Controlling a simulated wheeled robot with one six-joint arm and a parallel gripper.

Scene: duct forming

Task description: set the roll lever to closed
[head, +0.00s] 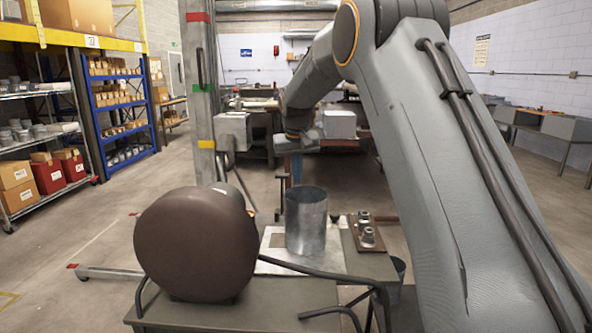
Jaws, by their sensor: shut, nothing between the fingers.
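My arm reaches up and forward, and its end with my gripper (297,135) comes down over the machine at the middle back. The gripper is small and partly hidden at this distance; it is shut and empty. The machine has a grey housing (235,131) on the left and a pale box-shaped housing (340,124) on the right. I cannot pick out the roll lever for certain, nor its position. I cannot tell whether my gripper touches anything.
A bench in front holds a brown drum (195,243), an open metal cylinder (306,222) and small metal fittings (366,230). A post (200,90) stands left of the machine. Shelves (112,105) line the left side. Open floor lies between shelves and bench.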

